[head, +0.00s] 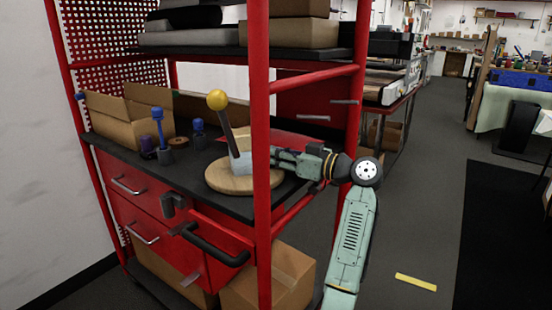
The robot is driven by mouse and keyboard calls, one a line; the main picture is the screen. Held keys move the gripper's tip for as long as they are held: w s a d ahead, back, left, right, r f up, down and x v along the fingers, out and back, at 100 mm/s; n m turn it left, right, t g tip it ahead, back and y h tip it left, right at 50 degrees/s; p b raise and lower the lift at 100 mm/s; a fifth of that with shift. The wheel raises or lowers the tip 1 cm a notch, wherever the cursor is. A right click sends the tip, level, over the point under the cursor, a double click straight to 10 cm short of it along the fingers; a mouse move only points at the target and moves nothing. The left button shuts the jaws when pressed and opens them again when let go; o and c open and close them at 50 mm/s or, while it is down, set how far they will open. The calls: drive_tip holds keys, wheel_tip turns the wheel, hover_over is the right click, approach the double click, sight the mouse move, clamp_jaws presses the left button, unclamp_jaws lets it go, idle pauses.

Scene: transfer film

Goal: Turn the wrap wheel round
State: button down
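The wrap wheel, a pale round wooden disc (224,184), lies flat on the dark top of a red cart. A dark grey lever with a yellow ball knob (217,100) stands up over it, leaning left. Its lower end meets a light grey block (241,163) above the disc. My green arm reaches in from the right, and its end is at the cart's red front post beside the disc. The post hides my gripper's fingertips, so I cannot tell whether they are open or touch the lever or block.
The red post (260,225) stands in front of the disc. An open cardboard box (128,125), blue-topped tools (158,125) and small spools are left on the cart top. A shelf (300,57) hangs above. The grey floor at right is mostly clear.

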drive_tip(key=shift+w, duration=0.45)
idle(0.3)
drive_tip(key=c, duration=1.4)
unclamp_jaws()
drive_tip(key=shift+a, duration=0.1)
drive_tip(key=shift+s, duration=0.1)
drive_tip(key=v, duration=1.2)
drive_tip(key=shift+c, duration=0.3)
